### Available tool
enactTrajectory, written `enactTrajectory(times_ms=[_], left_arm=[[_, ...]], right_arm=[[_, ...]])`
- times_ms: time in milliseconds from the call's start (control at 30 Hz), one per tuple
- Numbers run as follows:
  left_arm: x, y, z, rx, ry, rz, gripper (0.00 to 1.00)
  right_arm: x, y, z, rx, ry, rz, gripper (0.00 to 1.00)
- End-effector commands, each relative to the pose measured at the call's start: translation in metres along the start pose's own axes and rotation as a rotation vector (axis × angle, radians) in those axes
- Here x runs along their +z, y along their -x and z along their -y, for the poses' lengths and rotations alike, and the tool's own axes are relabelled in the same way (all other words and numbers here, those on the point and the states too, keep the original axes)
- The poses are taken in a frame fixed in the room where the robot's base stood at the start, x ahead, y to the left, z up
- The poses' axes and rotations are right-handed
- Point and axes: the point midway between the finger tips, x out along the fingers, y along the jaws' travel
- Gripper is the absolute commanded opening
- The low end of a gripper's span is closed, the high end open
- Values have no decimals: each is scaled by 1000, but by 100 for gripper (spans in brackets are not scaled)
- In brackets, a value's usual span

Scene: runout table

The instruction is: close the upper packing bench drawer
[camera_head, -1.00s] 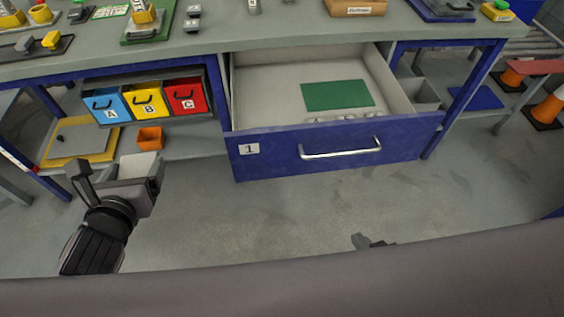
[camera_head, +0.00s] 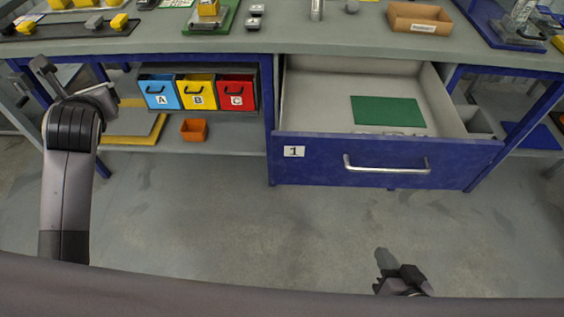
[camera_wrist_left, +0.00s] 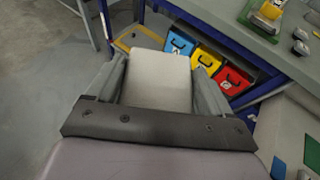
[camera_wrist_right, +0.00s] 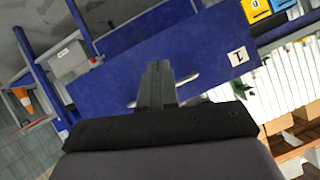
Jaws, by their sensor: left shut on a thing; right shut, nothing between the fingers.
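The upper drawer (camera_head: 350,160), with a blue front labelled 1, stands pulled out from the packing bench (camera_head: 350,38). Its silver bar handle (camera_head: 388,169) is on the front. A green mat (camera_head: 388,111) and some small things lie inside. My right gripper (camera_head: 388,262) is shut and empty, low in front of the drawer. In the right wrist view its fingers (camera_wrist_right: 156,72) point at the blue front and cover part of the handle; contact cannot be told. My left gripper (camera_head: 72,80) is at the left, shut on a pale grey block (camera_wrist_left: 157,82), clear of the drawer.
Blue, yellow and red bins (camera_head: 198,92) marked A, B, C sit under the bench left of the drawer. An orange bin (camera_head: 194,129) stands on the lower shelf. A cardboard tray (camera_head: 420,18) and fixtures are on the benchtop. The floor before the drawer is clear.

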Motion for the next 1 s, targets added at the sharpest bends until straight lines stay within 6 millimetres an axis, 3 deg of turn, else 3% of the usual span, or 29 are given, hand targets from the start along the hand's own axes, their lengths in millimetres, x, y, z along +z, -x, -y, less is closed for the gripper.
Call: enactTrajectory(times_ms=[267, 600, 800, 1000], left_arm=[[24, -23, -37, 141, 66, 0, 54], [47, -57, -114, 421, 185, -4, 54], [42, -77, -160, 592, 256, -5, 54], [9, -106, -195, 755, 319, -6, 54]], right_arm=[[0, -8, 0, -11, -90, -37, 0], [-3, -23, -1, -41, -284, -112, 0], [-5, -33, -3, -70, -429, -168, 0], [-9, -46, -6, -117, -630, -243, 0]])
